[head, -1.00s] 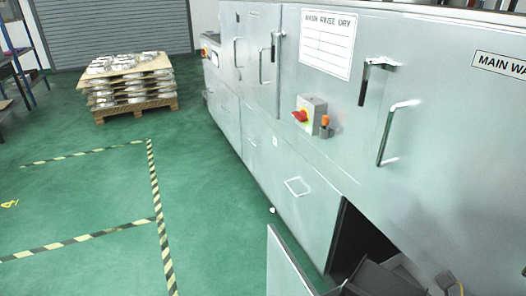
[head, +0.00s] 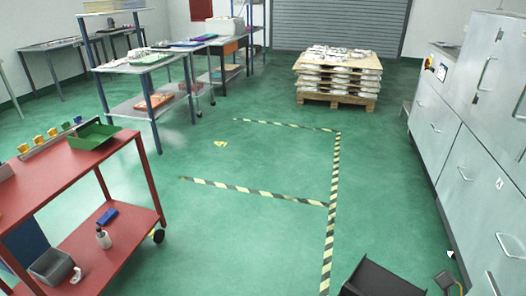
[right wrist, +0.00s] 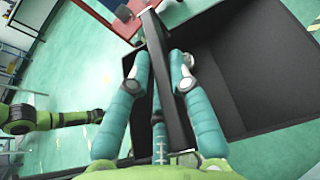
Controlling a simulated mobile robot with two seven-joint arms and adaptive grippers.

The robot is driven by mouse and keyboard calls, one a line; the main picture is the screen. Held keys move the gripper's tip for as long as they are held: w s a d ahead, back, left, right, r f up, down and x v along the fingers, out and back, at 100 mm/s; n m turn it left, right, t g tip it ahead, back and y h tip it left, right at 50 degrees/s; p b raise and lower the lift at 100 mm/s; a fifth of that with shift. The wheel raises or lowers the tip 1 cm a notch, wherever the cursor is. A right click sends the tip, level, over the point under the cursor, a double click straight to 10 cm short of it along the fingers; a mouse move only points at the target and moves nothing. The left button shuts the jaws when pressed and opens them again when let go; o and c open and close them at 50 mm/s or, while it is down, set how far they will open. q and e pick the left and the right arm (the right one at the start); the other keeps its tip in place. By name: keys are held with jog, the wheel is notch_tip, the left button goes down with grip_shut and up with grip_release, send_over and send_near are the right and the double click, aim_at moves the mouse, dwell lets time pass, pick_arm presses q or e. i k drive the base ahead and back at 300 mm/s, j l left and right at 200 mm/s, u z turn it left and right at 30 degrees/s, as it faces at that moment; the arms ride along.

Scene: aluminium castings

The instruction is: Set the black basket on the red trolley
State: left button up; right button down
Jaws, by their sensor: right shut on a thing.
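The black basket (head: 384,282) shows only in part at the bottom edge of the head view, right of centre. In the right wrist view the basket (right wrist: 228,70) is large, with dark walls and an open inside. My right gripper (right wrist: 158,68) has its teal fingers on either side of a long black bar of the basket and is shut on it. The red trolley (head: 50,180) stands at the left of the head view, with a top and a lower shelf. My left gripper is not in view.
On the trolley top are a green tray (head: 95,136) and several coloured pieces. Its lower shelf holds a grey bin (head: 52,266), a bottle (head: 103,238) and a blue item (head: 107,216). Grey machines (head: 465,130) line the right. Green floor between is clear.

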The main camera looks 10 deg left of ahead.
aim_at(47, 179)
jog(key=j+u, duration=0.2)
jog(key=j, duration=0.25)
jog(key=j+u, duration=0.25)
jog(key=j, duration=0.15)
jog(key=i+j+u, duration=0.2)
jog(key=j, duration=0.2)
jog(key=j+u, duration=0.2)
jog(key=j, duration=0.2)
jog(key=i+j, duration=0.15)
jog(key=j, duration=0.25)
jog(key=i+j, duration=0.15)
jog(key=j, duration=0.2)
jog(key=i+j, duration=0.15)
jog(key=j, duration=0.25)
jog(key=i+j+u, duration=0.1)
jog(key=j, duration=0.25)
